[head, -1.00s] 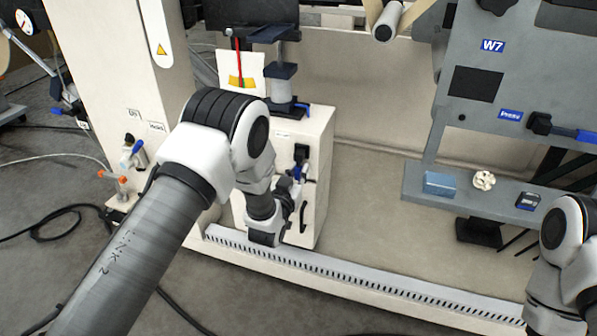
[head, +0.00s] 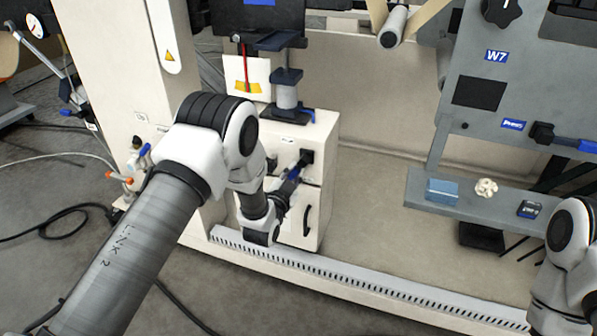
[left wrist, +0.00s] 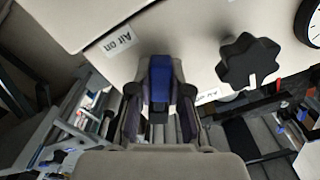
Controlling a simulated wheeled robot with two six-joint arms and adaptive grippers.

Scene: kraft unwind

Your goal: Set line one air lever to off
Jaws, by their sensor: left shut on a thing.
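The line one air lever is a blue handle on a black mount. In the head view the lever (head: 294,171) is on the front of the cream cabinet (head: 320,150), pointing down and to the left. My left gripper (head: 284,188) reaches it from below, partly hidden by my own wrist. In the left wrist view the lever (left wrist: 160,78) lies between the two fingers of my left gripper (left wrist: 160,104), which is shut on it. An "Air on" label (left wrist: 118,40) is on the panel beside it. My right arm is at the right edge; its gripper is out of view.
A black star knob (left wrist: 248,60) stands on the panel right of the lever, with a gauge (left wrist: 310,22) beyond. A black door handle (head: 307,220) is below the lever. A slotted rail (head: 370,286) runs along the front. A grey shelf (head: 420,197) holds small objects at right.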

